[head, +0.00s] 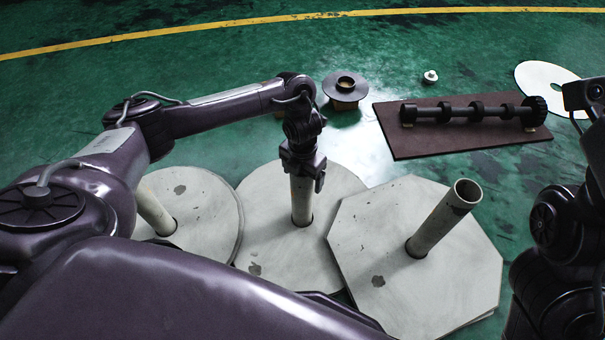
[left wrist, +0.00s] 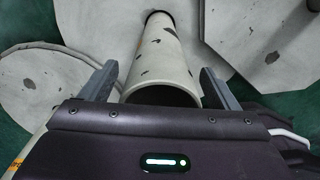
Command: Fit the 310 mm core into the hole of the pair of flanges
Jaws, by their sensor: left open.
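A pale core (head: 302,200) stands nearly upright in the hole of the middle round flange pair (head: 262,225). My left gripper (head: 302,170) is over the core's upper end, fingers pointing down. In the left wrist view the worn, scuffed core (left wrist: 160,62) runs between the two open fingers, with clear gaps beside it; its far end meets the flange's dark hole. Another core (head: 155,212) leans in the round flange pair at left (head: 215,200). A third core (head: 440,225) leans in the octagonal flange pair (head: 375,290). The frames do not show which is 310 mm. My right gripper is out of view.
A dark shaft with rings (head: 455,112) lies on a brown board (head: 405,142) at the back right. A dark flanged hub (head: 346,92), a small white part (head: 430,76) and a white disc (head: 535,75) lie beyond. My right arm fills the right edge. The green floor behind is mostly clear.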

